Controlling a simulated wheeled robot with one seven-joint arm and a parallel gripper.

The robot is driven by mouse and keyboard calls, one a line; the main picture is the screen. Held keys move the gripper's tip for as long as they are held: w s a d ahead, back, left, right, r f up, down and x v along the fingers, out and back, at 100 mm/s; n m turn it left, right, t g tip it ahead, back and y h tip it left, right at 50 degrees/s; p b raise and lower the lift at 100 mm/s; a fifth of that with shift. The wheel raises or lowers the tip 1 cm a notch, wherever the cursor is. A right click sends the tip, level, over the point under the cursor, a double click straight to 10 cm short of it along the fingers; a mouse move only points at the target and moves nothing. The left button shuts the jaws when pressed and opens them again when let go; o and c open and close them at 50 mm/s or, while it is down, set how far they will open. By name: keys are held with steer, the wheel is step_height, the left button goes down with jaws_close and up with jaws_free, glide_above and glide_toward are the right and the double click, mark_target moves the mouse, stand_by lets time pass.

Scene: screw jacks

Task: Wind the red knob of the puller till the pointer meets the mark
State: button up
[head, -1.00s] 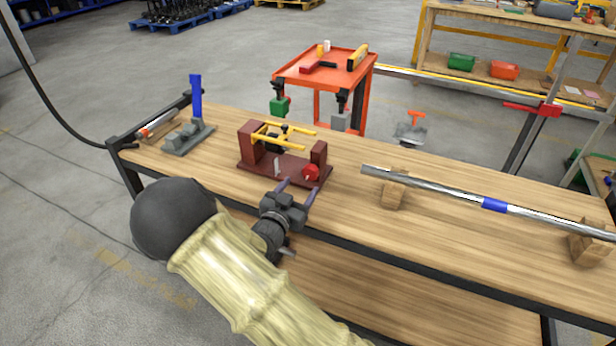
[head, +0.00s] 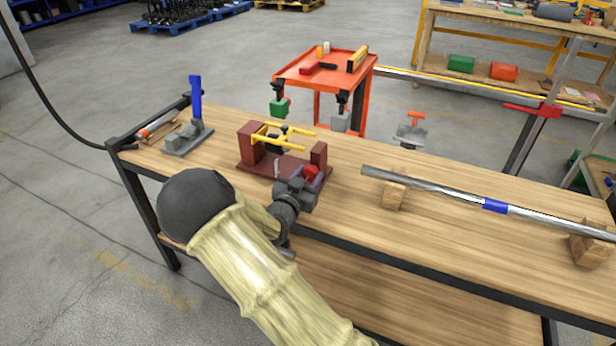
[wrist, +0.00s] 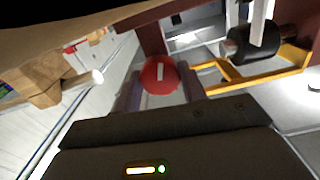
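The puller stands on the bench, with a dark red frame (head: 248,150) and yellow arms (head: 290,130). Its red knob (head: 311,172) is at the right end, partly covered by my gripper (head: 305,182). In the wrist view the round red knob (wrist: 158,76) faces me with a short, near-upright white line on it. My gripper's fingers (wrist: 160,88) lie on either side of the knob and look open, with no clear grip seen. A pale upright strip (wrist: 259,22) stands by a dark cylinder (wrist: 250,43). I cannot make out the pointer against the mark.
A steel bar (head: 440,187) with a blue band rests on wooden blocks to the right. A grey fixture with a blue upright (head: 196,97) stands at the bench's left end. An orange cart (head: 322,70) is behind the bench. Bare wood lies between puller and bar.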

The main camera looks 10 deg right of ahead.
steer(key=shift+f+m+b, duration=0.2)
steer(key=shift+m+b, duration=0.8)
steer(key=shift+b, duration=0.05)
steer(key=shift+r+m+b, duration=0.15)
steer(key=shift+m+b, duration=0.4)
steer(key=shift+m, duration=0.25)
steer(key=o, duration=1)
steer(key=shift+s+a, duration=0.1)
steer(key=shift+s, duration=0.05)
steer(key=p+v, duration=0.1)
steer(key=v, duration=1.6)
steer(key=shift+r+p, duration=0.1)
steer(key=shift+p, duration=0.2)
